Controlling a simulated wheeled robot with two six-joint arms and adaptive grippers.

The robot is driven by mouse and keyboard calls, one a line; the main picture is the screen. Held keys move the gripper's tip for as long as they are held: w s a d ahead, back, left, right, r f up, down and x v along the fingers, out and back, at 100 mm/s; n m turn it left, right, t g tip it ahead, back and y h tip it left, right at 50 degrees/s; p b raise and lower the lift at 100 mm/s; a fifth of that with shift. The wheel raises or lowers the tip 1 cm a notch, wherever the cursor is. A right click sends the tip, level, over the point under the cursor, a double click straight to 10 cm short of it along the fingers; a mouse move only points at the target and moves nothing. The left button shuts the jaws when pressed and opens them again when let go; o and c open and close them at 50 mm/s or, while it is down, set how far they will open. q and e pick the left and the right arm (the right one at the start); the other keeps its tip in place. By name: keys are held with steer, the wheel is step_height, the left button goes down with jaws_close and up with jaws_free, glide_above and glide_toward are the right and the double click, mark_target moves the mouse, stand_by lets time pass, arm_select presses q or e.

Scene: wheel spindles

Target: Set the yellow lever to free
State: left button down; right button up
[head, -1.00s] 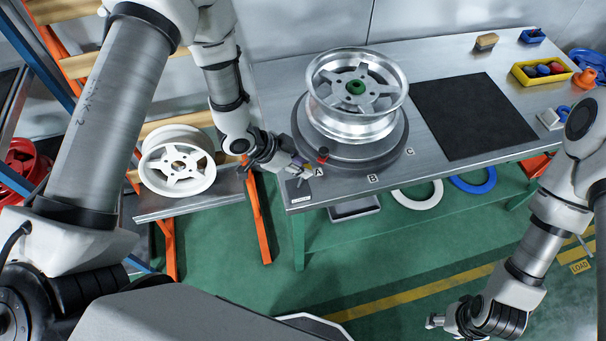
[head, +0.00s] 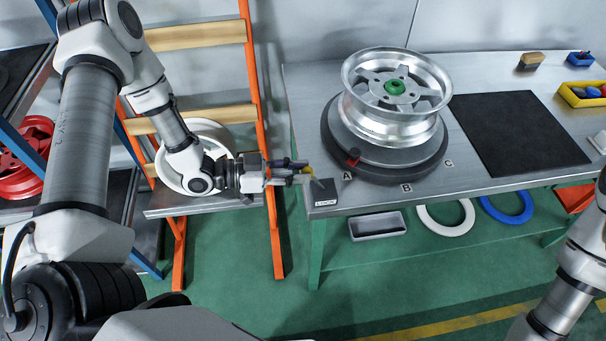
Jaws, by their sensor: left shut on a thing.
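The yellow lever (head: 309,171) rises from a dark plate (head: 322,190) at the table's near left corner, and it leans left. The plate's front carries a label reading LOCK (head: 326,203). My left gripper (head: 300,172) reaches in from the left and is shut on the lever's upper end. The fingers hide part of the lever. My right arm shows at the lower right edge, with its gripper out of the picture.
A silver wheel (head: 393,90) sits on a round dark turntable (head: 415,165) with a red marker (head: 353,157), just right of the lever. Labels A, B and C line the table edge. A black mat (head: 520,135) lies farther right. A wooden-slatted rack (head: 195,115) stands left.

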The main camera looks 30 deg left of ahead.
arm_select(q)
steer(key=shift+a+f, duration=0.1)
stand_by(0.4)
steer(key=c, duration=1)
jaws_free()
steer(key=shift+o, duration=0.2)
steer(key=f+v, duration=0.1)
steer(key=v, duration=0.6)
steer(key=shift+s+a+r, duration=0.15)
steer(key=shift+a+r, duration=0.1)
steer(key=shift+r, duration=0.15)
